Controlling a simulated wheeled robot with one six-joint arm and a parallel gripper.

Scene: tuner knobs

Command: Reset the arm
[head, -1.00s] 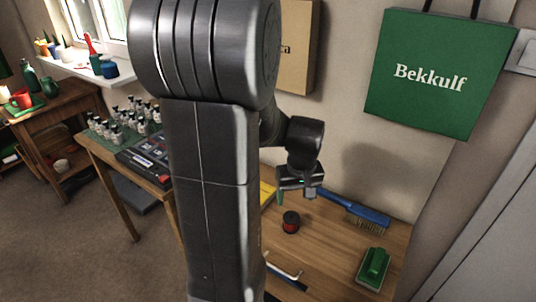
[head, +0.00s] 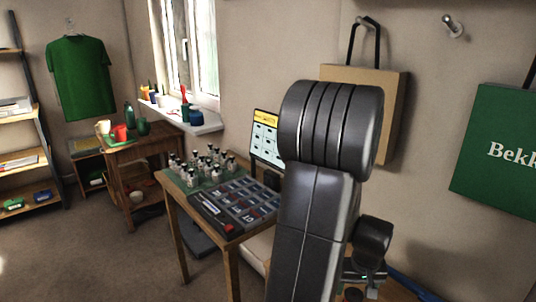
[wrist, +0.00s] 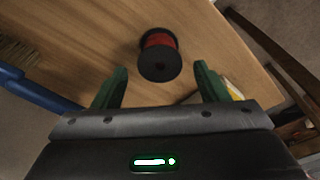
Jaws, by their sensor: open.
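My gripper (wrist: 160,88) shows in the wrist view with its two green fingers spread apart and nothing between them. A red and black spool (wrist: 160,55) stands on the wooden table (wrist: 95,30) beyond the fingertips, apart from them. In the head view my arm fills the middle right, and my gripper (head: 364,281) is partly hidden low behind it, over the table.
A blue-handled brush (wrist: 35,90) lies at the left in the wrist view. In the head view a small table holds several small bottles (head: 205,162) and a panel of dark tiles (head: 235,205). A green Bekkulf bag (head: 500,155) hangs at the right. Open floor (head: 90,245) lies to the left.

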